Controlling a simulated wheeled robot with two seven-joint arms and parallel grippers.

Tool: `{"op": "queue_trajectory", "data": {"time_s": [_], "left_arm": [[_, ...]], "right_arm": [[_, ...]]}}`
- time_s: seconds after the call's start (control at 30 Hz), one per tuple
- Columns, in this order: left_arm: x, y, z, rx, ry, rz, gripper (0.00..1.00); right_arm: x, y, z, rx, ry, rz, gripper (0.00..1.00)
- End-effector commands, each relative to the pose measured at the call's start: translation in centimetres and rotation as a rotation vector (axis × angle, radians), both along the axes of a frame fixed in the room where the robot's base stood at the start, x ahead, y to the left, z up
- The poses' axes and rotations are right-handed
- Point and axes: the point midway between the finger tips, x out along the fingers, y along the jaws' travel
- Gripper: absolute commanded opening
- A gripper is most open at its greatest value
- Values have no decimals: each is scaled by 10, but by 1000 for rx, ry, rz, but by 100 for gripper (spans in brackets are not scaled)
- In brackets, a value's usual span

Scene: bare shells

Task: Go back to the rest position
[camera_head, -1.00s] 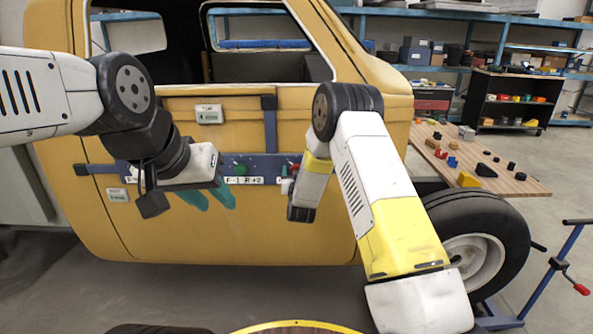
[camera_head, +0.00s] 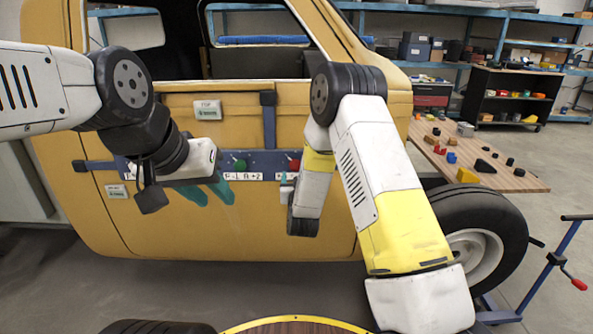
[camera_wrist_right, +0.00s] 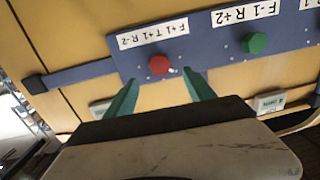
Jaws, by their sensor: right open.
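My left gripper (camera_head: 207,193) shows two teal fingers apart with nothing between them, in front of the yellow vehicle shell and just below its blue strip. My right gripper (camera_wrist_right: 160,79) is open and empty in the right wrist view. Its teal fingers point toward the blue panel (camera_wrist_right: 205,62), one on each side below a red knob (camera_wrist_right: 159,65). I cannot tell whether they touch the panel. In the head view my right arm bends down in front of the shell, and its fingers are hidden.
The yellow shell (camera_head: 160,235) fills the space ahead. A green knob (camera_head: 239,163) and labels sit on its panel. A wooden table (camera_head: 515,183) with small coloured blocks stands right, above a black wheel (camera_head: 480,207). A blue stand (camera_head: 552,272) with a red handle is at lower right.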

Motion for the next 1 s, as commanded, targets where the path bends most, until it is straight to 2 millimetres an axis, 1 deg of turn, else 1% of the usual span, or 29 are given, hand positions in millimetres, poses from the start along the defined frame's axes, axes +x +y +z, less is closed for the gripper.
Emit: {"op": "queue_trajectory", "data": {"time_s": [0.07, 0.13, 0.27, 0.3, 0.37, 0.4, 0.47, 0.5, 0.57, 0.67, 0.7, 0.77, 0.8, 0.87, 0.9, 0.97, 1.0], "left_arm": [[0, 0, 0, 0, 0, 0, 36], [0, 0, 0, 0, 0, 0, 36], [0, 0, 0, 0, 0, 0, 36], [0, 0, 0, 0, 0, 0, 36], [0, 0, 0, 0, 0, 0, 36], [0, 0, 0, 0, 0, 0, 36], [0, 0, 0, 0, 0, 0, 36], [0, 0, 0, 0, 0, 0, 36], [0, 0, 0, 0, 0, 0, 36], [0, 0, 0, 0, 0, 0, 36], [0, 0, 0, 0, 0, 0, 36], [0, 0, 0, 0, 0, 0, 36], [0, 0, 0, 0, 0, 0, 36], [0, 0, 0, 0, 0, 0, 36], [0, 0, 0, 0, 0, 0, 36], [0, 0, 0, 0, 0, 0, 36], [0, 0, 0, 0, 0, 0, 36]], "right_arm": [[1, -2, 7, 7, 7, 1, 63], [3, -5, 19, 19, 31, 6, 63], [0, -16, 55, 56, 114, 23, 63], [-3, -20, 69, 68, 147, 33, 63], [-11, -26, 87, 86, 198, 47, 63], [-18, -30, 99, 96, 233, 56, 63], [-31, -36, 116, 107, 282, 71, 63], [-41, -41, 127, 114, 316, 80, 63], [-58, -48, 141, 121, 365, 94, 63], [-92, -60, 164, 129, 448, 114, 63], [-108, -65, 171, 129, 481, 121, 63], [-133, -72, 182, 129, 530, 131, 63], [-150, -78, 187, 128, 564, 137, 63], [-178, -86, 195, 124, 612, 143, 63], [-198, -91, 199, 121, 646, 146, 63], [-228, -99, 204, 115, 695, 149, 63], [-249, -104, 205, 109, 728, 149, 63]]}}
